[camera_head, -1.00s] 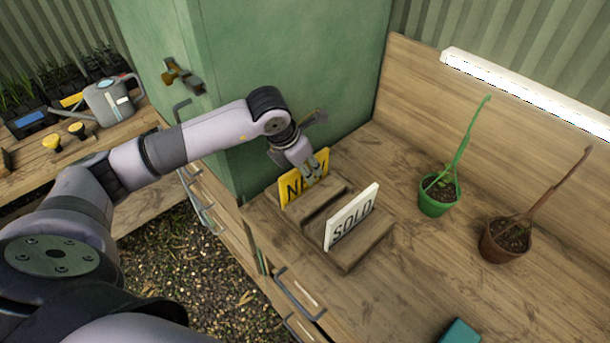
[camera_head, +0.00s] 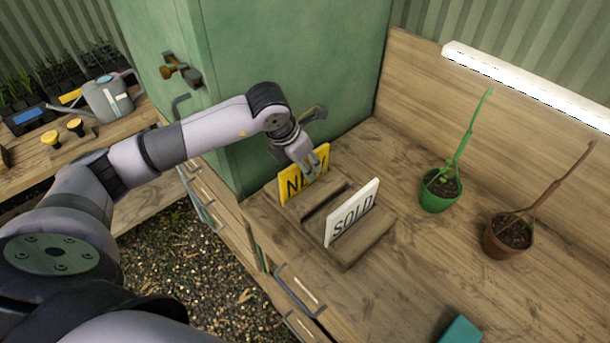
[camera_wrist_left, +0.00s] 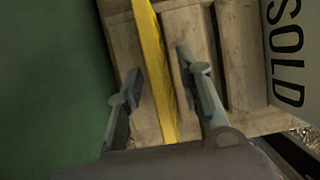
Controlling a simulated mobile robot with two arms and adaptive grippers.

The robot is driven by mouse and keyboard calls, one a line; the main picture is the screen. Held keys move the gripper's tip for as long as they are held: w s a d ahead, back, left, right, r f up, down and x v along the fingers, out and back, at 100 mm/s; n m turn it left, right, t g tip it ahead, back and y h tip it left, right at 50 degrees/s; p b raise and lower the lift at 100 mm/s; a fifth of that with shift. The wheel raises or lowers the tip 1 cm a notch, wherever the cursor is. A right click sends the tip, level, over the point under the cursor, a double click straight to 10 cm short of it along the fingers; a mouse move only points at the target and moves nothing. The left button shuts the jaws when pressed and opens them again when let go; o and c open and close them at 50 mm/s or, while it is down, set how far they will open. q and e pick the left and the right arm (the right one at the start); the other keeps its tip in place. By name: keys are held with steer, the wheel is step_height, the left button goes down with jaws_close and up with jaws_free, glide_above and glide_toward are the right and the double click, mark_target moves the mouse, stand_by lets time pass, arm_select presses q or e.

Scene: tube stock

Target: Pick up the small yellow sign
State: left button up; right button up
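The small yellow sign (camera_head: 305,184) with dark lettering stands upright in the back slot of a wooden holder (camera_head: 352,246) on the bench. My left gripper (camera_head: 314,165) is over the sign and hides part of its lettering. In the left wrist view, the yellow sign (camera_wrist_left: 154,70) runs edge-on between the two spread fingers of my left gripper (camera_wrist_left: 158,88). Gaps show on both sides, so the fingers look open and apart from it. My right gripper is not in view.
A white SOLD sign (camera_head: 352,212) stands in the front slot of the holder. A green cabinet (camera_head: 290,75) rises close behind the yellow sign. A green pot (camera_head: 438,202) and a brown pot (camera_head: 507,237) with plants stand to the right, with bare bench between.

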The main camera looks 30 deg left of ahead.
arm_select(q)
steer(key=shift+c, duration=0.5)
jaws_close()
